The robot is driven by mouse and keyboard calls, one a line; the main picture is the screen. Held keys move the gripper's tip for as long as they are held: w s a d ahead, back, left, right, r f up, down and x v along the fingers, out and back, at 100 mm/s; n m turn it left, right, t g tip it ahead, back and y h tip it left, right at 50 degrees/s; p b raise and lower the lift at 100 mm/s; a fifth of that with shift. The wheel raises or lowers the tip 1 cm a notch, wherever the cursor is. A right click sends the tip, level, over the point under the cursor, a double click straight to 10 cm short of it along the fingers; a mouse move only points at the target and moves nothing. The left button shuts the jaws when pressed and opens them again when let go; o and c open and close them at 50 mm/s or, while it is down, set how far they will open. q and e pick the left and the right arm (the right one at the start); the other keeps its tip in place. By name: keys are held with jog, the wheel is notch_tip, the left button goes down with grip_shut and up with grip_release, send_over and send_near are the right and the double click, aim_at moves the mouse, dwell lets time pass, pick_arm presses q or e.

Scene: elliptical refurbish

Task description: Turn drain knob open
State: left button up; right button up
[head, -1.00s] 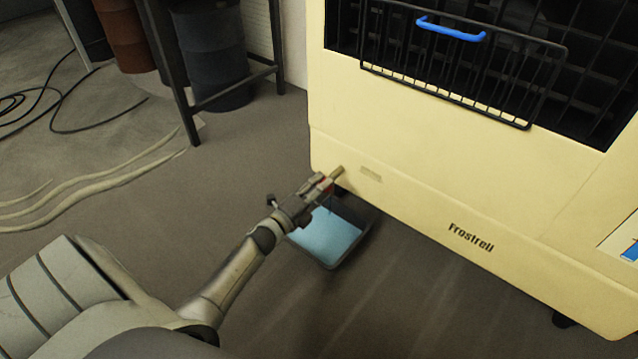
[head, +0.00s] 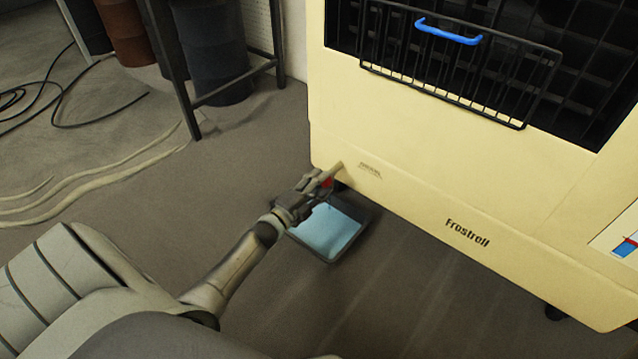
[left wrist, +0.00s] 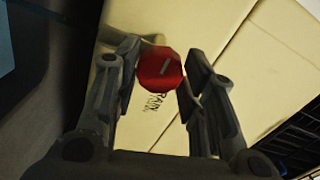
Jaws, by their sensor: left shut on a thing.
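In the head view my left gripper (head: 318,184) is at the lower left corner of the cream Frostrell cabinet (head: 400,150), and a little red of the knob (head: 327,183) shows. A tan spout (head: 338,168) sticks out beside the fingers. Dark lettering ending in "RAIN" (left wrist: 157,97) is on the panel by the knob. My right gripper is out of view.
A dark tray (head: 370,222) with a light blue inside stands on the floor below my left gripper. A black wire basket (head: 450,90) with a blue handle (head: 450,31) is above on the cabinet. Hoses lie on the floor at left, and a dark stand leg (head: 172,75) is behind.

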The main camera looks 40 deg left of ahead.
pick_arm(q)
jog(key=o, duration=1)
jog(key=s, duration=0.8)
jog(key=s+a, duration=0.1)
jog(key=s, duration=0.3)
